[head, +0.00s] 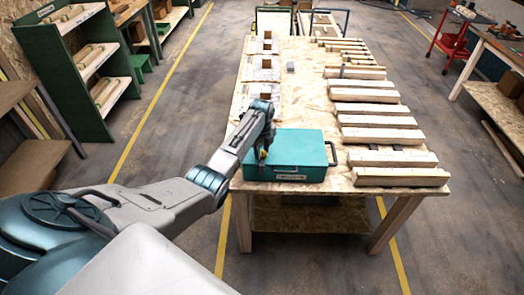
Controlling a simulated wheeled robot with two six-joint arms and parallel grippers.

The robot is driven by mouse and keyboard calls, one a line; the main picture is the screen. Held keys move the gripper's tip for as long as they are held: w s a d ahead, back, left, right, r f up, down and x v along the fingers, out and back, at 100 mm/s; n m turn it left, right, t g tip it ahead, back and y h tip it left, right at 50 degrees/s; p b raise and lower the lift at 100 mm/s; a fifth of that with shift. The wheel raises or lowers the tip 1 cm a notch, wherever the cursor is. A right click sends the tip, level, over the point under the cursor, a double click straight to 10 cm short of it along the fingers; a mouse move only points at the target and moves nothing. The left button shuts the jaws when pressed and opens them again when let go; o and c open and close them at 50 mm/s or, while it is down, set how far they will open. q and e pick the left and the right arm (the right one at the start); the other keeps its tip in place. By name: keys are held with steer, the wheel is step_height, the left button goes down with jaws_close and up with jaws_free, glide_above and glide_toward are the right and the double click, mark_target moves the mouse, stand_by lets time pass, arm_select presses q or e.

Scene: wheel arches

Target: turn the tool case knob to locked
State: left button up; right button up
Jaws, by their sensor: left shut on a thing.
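The teal tool case (302,150) sits closed at the front left corner of the wooden table. It has a dark handle on its right side and a pale label on its front face. My left gripper (262,155) is at the left part of the case, pointing down over its lid edge. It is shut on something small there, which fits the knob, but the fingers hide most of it. A small yellowish patch shows at the fingertips. I cannot read which way the knob is turned. My right gripper is not in view.
Several timber beams (375,122) lie along the right side of the table (310,92), close to the case. Small wooden blocks (266,63) stand on boards along the table's left side. A green shelf (85,60) stands at left, a red cart (452,42) at right.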

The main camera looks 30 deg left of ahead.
mark_target(262, 153)
arm_select(q)
steer(key=o, duration=1)
step_height(262, 153, up, 11)
steer(key=b, duration=0.3)
steer(key=shift+f, duration=0.1)
